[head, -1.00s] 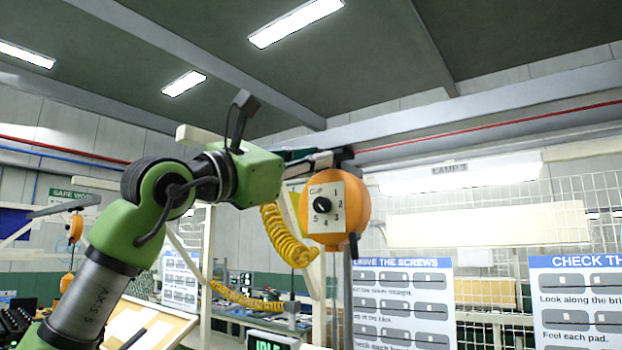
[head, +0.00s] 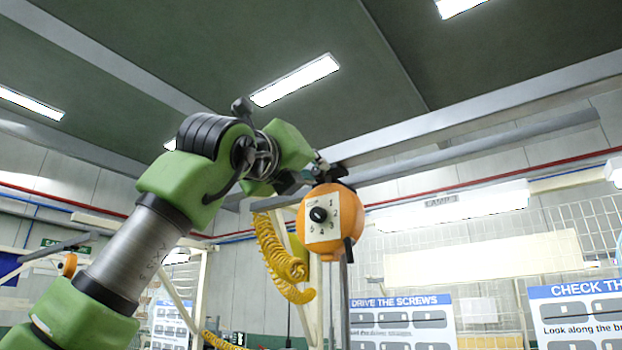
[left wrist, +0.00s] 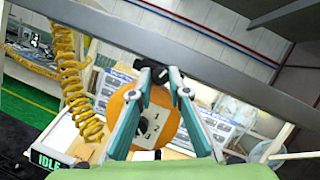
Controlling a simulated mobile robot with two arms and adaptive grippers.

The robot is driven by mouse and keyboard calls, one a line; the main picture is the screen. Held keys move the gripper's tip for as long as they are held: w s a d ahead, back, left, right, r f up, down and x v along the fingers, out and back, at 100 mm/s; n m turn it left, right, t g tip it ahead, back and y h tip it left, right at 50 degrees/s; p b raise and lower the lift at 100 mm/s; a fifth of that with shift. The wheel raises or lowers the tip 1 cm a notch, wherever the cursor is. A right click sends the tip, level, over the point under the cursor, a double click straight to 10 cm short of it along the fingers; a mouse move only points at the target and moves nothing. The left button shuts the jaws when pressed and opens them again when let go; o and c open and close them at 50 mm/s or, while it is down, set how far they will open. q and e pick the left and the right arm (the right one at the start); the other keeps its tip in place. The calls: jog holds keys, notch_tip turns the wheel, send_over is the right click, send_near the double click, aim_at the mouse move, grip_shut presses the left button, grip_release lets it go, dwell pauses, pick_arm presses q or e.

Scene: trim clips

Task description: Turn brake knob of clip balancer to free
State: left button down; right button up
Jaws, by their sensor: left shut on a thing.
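The clip balancer (head: 343,232) is a round orange body hanging from the overhead rail, with a pale dial plate numbered 1 to 5 on its face. The black brake knob (head: 318,214) sits on that plate; its exact pointing is too small to tell. My left gripper (head: 322,168) is at the top of the balancer, above the knob. In the left wrist view its two fingers (left wrist: 158,74) stand on either side of the black hanger part on top of the balancer (left wrist: 168,122) and appear shut on it. The knob (left wrist: 143,140) shows below, apart from the fingertips. My right gripper is not in view.
A yellow coiled hose (head: 280,262) hangs just left of the balancer. A grey overhead beam (head: 480,117) runs above, and a lamp strip (head: 445,208) is to the right. Instruction boards (head: 400,322) stand behind and below. A wire mesh wall is at the right.

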pick_arm(q)
jog(key=shift+d+r+n+y, duration=0.1)
jog(key=shift+n+y, duration=0.9)
jog(key=shift+n, duration=1.5)
jog(key=c, duration=1.9)
grip_release()
jog(key=v, duration=1.2)
